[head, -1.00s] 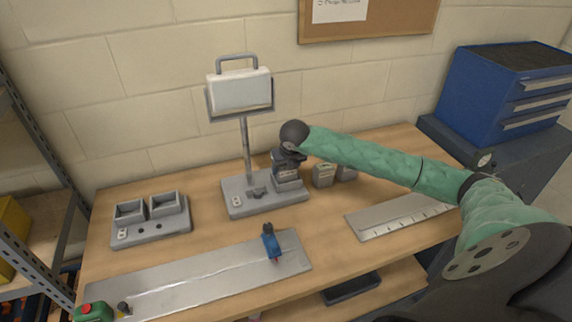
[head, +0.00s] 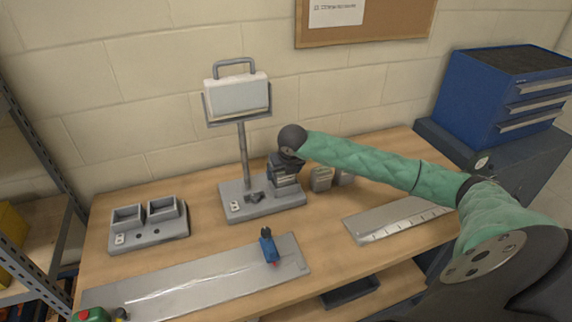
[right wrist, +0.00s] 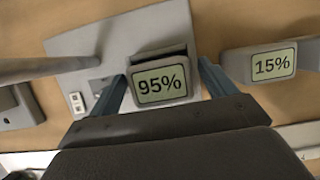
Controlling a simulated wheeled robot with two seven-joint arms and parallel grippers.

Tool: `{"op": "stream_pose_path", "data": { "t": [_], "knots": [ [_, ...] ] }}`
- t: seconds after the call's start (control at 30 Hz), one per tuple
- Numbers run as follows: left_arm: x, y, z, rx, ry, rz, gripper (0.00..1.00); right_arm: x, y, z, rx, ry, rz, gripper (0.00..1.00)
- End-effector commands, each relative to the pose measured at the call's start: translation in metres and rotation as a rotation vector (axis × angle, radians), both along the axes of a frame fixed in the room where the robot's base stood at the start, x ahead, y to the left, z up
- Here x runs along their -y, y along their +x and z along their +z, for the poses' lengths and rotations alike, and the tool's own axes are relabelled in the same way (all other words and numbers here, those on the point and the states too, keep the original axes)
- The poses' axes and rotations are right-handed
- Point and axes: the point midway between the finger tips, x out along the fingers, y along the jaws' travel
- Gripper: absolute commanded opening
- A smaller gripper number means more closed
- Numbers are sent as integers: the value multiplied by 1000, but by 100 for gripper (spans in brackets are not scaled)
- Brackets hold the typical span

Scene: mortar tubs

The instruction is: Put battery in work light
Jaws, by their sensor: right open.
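The work light has a white lamp head (head: 237,94) on a pole and a grey base (head: 238,208) at the back of the bench. A grey battery (head: 286,179) stands upright at the right end of that base. In the right wrist view this battery (right wrist: 162,84) shows 95% on its display. My right gripper (right wrist: 161,80) is open, with one finger on either side of the battery. In the head view my right gripper (head: 284,160) is right above it. How deep the battery sits in the base is hidden. My left gripper is not in view.
A battery showing 15% (right wrist: 273,63) stands to the right of the base; another stands beside it. A charger with two bays (head: 148,232) is at the left. A metal plate with a blue tool (head: 268,247) lies in front, and a ruler plate (head: 400,222) at the right.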

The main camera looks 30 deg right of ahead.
Motion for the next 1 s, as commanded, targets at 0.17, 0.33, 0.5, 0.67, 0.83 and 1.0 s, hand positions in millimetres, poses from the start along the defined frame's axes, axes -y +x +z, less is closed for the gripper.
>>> {"op": "stream_pose_path", "data": {
  "t": [0.17, 0.33, 0.5, 0.67, 0.83, 1.0],
  "knots": [
    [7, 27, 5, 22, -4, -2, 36, -1, -9, 21, 5, -2, 0, 83],
    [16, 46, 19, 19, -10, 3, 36, -4, -20, 49, 4, -3, 1, 83],
    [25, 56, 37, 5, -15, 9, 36, -7, -30, 74, 3, -1, 0, 83],
    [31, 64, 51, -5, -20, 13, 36, -9, -37, 94, 3, -1, 0, 83],
    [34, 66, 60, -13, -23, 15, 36, -10, -42, 104, 2, -1, 0, 83],
    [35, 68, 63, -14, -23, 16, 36, -10, -43, 107, 1, 0, 0, 83]
  ]
}}
